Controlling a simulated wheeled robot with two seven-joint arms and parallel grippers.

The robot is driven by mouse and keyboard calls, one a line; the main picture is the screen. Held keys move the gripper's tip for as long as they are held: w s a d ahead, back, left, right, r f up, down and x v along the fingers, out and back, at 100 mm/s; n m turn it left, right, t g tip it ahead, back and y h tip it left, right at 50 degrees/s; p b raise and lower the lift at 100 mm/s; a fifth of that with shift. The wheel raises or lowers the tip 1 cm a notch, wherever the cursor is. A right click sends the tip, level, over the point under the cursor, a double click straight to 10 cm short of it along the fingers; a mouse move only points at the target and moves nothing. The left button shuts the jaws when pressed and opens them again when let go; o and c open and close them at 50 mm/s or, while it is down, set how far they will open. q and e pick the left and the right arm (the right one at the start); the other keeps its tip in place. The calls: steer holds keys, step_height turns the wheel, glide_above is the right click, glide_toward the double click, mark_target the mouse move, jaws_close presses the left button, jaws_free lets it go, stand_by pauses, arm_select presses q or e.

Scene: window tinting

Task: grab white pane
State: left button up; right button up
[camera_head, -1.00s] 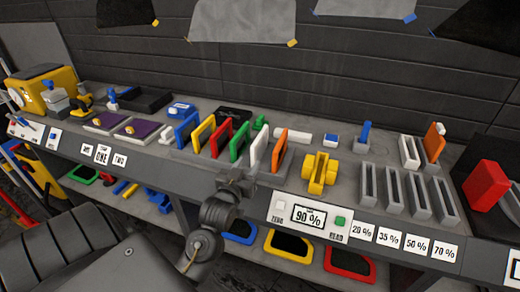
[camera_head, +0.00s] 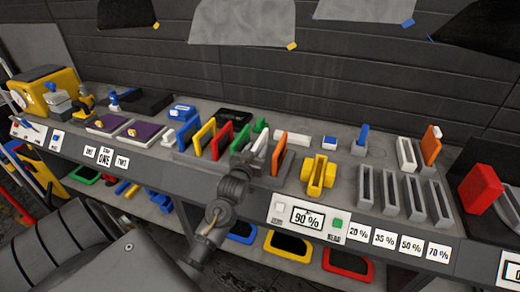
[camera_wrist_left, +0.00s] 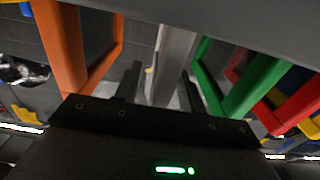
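The white pane (camera_head: 260,150) stands upright in the rack on the bench, between the green pane (camera_head: 239,143) and the orange pane (camera_head: 280,153). My left gripper (camera_head: 241,162) is low at the front of the rack, at the white pane's near edge, and partly covers it. In the left wrist view the white pane (camera_wrist_left: 171,62) appears between my two dark fingers (camera_wrist_left: 160,88). They look open, with a gap beside the pane; contact is not clear. The orange pane (camera_wrist_left: 73,45) and green pane (camera_wrist_left: 235,90) flank the fingers closely. My right gripper is not in view.
The rack (camera_head: 180,156) also holds red, yellow and blue panes close together. A yellow holder (camera_head: 318,175) stands to the right, then grey slotted stands (camera_head: 389,193). The 90 % meter (camera_head: 308,217) is on the bench's front edge.

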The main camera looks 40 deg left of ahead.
arm_select(q)
steer(key=shift+w+a, duration=0.2)
steer(key=shift+w, duration=0.5)
jaws_close()
